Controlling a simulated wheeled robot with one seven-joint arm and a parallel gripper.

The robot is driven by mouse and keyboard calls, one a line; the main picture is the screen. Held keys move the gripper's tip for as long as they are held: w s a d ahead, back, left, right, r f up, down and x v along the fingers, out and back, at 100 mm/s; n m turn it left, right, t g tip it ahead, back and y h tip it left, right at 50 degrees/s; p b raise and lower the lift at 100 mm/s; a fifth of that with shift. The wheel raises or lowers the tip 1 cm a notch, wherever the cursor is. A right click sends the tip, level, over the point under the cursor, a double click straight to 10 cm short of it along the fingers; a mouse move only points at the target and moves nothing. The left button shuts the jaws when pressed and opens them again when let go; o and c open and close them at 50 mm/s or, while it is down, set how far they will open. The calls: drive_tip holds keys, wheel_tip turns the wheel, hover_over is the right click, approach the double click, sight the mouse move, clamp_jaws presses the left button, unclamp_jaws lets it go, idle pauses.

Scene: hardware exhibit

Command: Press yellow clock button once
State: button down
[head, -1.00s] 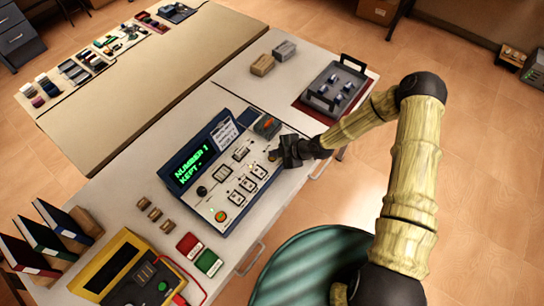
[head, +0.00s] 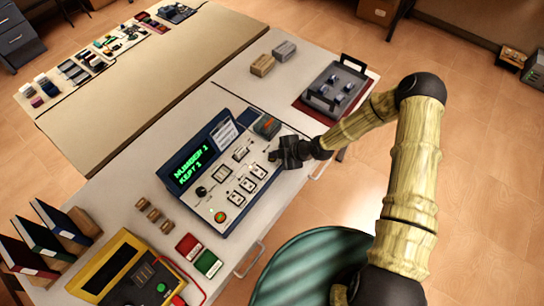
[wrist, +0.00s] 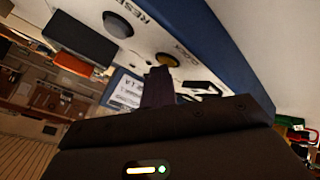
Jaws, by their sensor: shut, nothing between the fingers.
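The blue-framed panel (head: 236,205) stands on the bench, its green display (head: 190,166) reading "NUMBER 1" and "KEPT 1". The yellow clock button (wrist: 168,61) shows in the wrist view, just past the tip of my gripper (wrist: 160,78), its lower part hidden by the fingers. In the head view my gripper (head: 276,156) is shut and empty at the panel's right edge and covers the button. I cannot tell whether the fingertips touch the button.
A grey button marked "RESET" (wrist: 117,24) sits beside the yellow one. An orange-and-grey block (head: 267,127) is at the panel's far corner. A grey tray (head: 335,90) stands at the bench's far right. A yellow meter (head: 112,265) and red and green blocks (head: 207,263) lie nearer.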

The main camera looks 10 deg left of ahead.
drive_tip(key=shift+r+p, duration=0.35)
drive_tip(key=shift+r, duration=0.55)
wheel_tip(320, 180, up, 5)
drive_tip(key=shift+p, duration=1.25)
drive_tip(key=shift+d, duration=0.1)
